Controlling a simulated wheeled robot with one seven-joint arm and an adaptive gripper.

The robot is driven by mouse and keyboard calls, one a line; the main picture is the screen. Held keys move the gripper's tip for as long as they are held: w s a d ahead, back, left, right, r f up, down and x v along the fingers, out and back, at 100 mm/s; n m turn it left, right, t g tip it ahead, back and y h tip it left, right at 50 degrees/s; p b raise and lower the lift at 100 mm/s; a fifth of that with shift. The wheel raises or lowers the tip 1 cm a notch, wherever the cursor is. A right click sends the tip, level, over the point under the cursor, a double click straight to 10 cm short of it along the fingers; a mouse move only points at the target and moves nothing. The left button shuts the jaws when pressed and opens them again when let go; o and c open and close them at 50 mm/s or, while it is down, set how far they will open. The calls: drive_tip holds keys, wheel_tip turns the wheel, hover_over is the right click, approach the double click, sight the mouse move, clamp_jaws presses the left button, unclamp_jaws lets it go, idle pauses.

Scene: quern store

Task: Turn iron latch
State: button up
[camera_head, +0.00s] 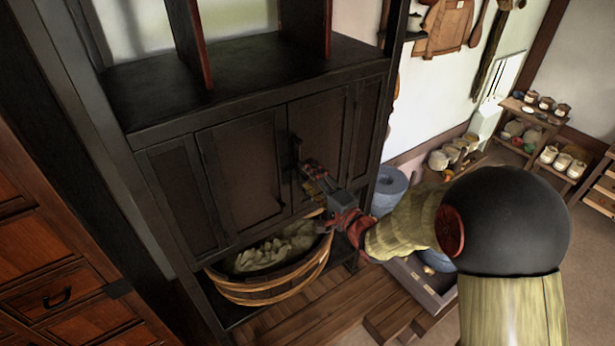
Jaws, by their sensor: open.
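The iron latch (296,146) is a small dark piece on the front of the black wooden cabinet, where its two door panels meet. The left door panel (240,175) and the right door panel (326,128) look closed. My gripper (308,174) is open, with its fingers close to the cabinet front at the latch's lower end. The fingers are small and dark here, so I cannot tell whether they touch the latch. My arm reaches in from the right and covers part of the lower right of the cabinet.
A wooden tub (268,290) with pale cloth-like contents sits under the doors. A blue-grey roll (389,190) stands right of the cabinet. A brown drawer chest (50,250) is at left. Shelves with jars (545,125) stand at the far right. Bare floor shows at lower right.

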drive_tip(key=v, duration=1.1)
drive_tip(key=shift+w, duration=0.1)
